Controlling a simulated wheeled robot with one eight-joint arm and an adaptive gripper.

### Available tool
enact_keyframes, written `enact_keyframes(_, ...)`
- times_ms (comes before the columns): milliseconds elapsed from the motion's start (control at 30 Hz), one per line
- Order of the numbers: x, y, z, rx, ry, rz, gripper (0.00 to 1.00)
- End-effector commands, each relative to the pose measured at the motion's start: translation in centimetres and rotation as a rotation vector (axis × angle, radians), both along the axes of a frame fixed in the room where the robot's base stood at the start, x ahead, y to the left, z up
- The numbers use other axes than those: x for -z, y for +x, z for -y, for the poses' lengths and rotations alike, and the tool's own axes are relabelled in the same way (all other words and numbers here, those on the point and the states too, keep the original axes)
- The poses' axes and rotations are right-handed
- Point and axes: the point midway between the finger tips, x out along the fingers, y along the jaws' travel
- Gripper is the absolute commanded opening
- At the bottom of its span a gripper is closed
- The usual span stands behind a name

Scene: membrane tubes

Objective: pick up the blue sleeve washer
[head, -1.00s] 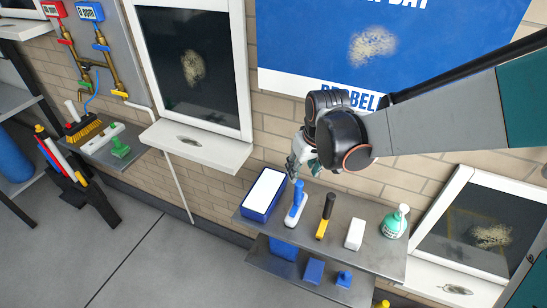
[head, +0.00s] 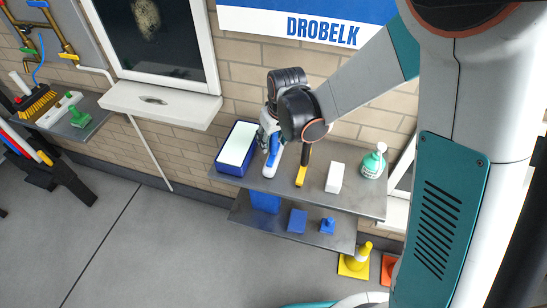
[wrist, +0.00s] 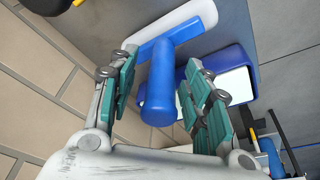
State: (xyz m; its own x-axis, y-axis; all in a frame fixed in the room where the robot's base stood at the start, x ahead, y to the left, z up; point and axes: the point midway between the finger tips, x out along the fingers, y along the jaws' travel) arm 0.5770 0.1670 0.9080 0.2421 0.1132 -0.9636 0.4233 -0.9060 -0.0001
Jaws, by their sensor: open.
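The blue sleeve washer (head: 272,152) stands on the upper metal shelf, its blue handle upward and its white sleeve (head: 267,170) at the base. In the wrist view its blue handle (wrist: 158,92) points toward the camera, with the white sleeve (wrist: 196,24) beyond. My gripper (head: 265,132) is right at the handle and partly hides it in the head view. In the wrist view my gripper (wrist: 160,62) is open, with one green-padded finger on each side of the handle. I cannot tell whether either finger touches it.
A blue tub (head: 220,168) with a white top is close left of the washer. A black-and-yellow tool (head: 301,174), a white block (head: 335,178) and a green bottle (head: 372,164) stand to the right. The brick wall (head: 345,72) is close behind; a lower shelf (head: 270,227) holds blue items.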

Motion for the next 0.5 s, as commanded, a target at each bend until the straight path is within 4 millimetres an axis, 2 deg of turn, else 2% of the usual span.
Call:
enact_keyframes(33, 1.0, 0.27, -0.13, 0.0, 0.0, 0.0, 0.45)
enact_keyframes(100, 1.52, 0.42, -0.21, 0.0, 0.0, 0.0, 0.45)
enact_keyframes(333, 1.54, 0.46, -0.24, 0.0, 0.0, 0.0, 0.45)
enact_keyframes(367, 1.53, 0.46, -0.24, 0.0, 0.0, 0.0, 0.4)
enact_keyframes(500, 1.52, 0.46, -0.24, 0.0, 0.0, 0.0, 0.08)
